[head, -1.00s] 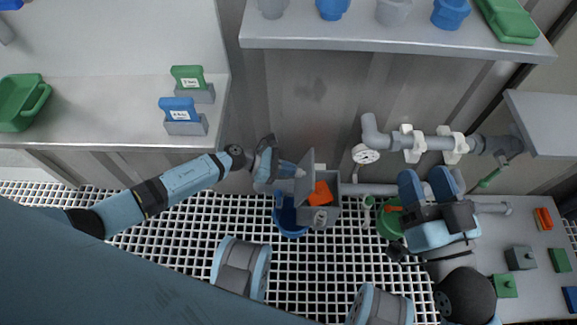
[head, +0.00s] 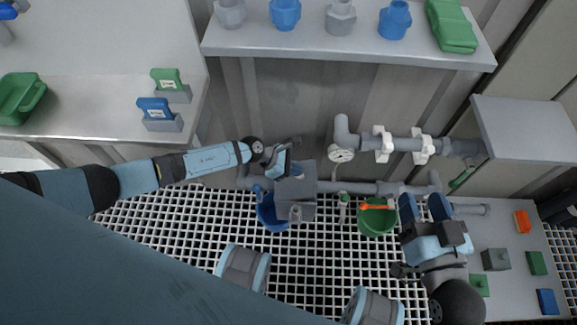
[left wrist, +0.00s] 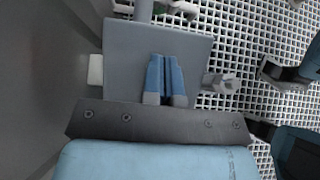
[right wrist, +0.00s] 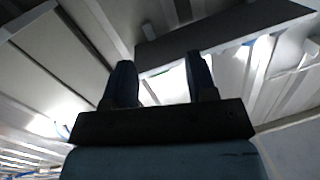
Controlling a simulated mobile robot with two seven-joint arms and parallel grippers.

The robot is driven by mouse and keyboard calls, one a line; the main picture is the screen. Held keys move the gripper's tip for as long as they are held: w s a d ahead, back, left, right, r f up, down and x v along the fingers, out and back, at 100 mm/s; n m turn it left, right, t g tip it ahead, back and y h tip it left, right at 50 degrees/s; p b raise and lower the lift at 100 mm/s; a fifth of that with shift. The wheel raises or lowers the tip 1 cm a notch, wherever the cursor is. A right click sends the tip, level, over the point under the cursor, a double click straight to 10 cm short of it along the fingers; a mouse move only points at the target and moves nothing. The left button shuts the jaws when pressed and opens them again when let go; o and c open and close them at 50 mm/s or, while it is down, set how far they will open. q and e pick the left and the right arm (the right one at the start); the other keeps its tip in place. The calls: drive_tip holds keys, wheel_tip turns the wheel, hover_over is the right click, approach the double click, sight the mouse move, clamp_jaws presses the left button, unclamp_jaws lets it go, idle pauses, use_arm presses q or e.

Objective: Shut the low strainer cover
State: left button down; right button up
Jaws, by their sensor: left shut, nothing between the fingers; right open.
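The low strainer is a grey box beside the pipe near the floor. Its flat grey cover (head: 297,186) lies over the box top, and the inside is hidden. I cannot tell whether it is fully seated. My left gripper (head: 293,169) is shut and empty at the cover's back left. In the left wrist view its fingertips (left wrist: 166,98) lie over the grey cover plate (left wrist: 190,60); I cannot tell whether they touch it. My right gripper (head: 424,207) is open and empty, right of the green bucket.
A blue bucket (head: 270,212) stands by the strainer's left side. A green bucket (head: 377,221) with an orange-handled item is to the right. A grey pipe with a gauge (head: 341,155) runs behind. A shelf (head: 350,46) with vessels overhangs the back.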

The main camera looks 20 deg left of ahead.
sight(304, 175)
use_arm(q)
drive_tip(key=b+x, duration=0.1)
drive_tip(key=x, duration=0.1)
drive_tip(key=shift+w+d+f+b, duration=0.15)
drive_tip(key=shift+d+f+b, duration=0.1)
drive_tip(key=shift+f+b, duration=0.1)
drive_tip(key=shift+w+d+f+b, duration=0.1)
drive_tip(key=shift+d+f+b, duration=0.25)
drive_tip(key=shift+d, duration=0.05)
drive_tip(key=shift+d+f, duration=0.15)
drive_tip(key=shift+f, duration=0.05)
drive_tip(key=shift+d+f+b, duration=0.2)
drive_tip(key=shift+b, duration=0.2)
use_arm(e)
drive_tip(key=r, duration=0.1)
drive_tip(key=a+r+t+y, duration=0.1)
drive_tip(key=r+y, duration=0.1)
drive_tip(key=r, duration=0.1)
drive_tip(key=shift+s+a+r+t, duration=0.1)
drive_tip(key=shift+s+a+t, duration=0.1)
drive_tip(key=shift+a+t, duration=0.2)
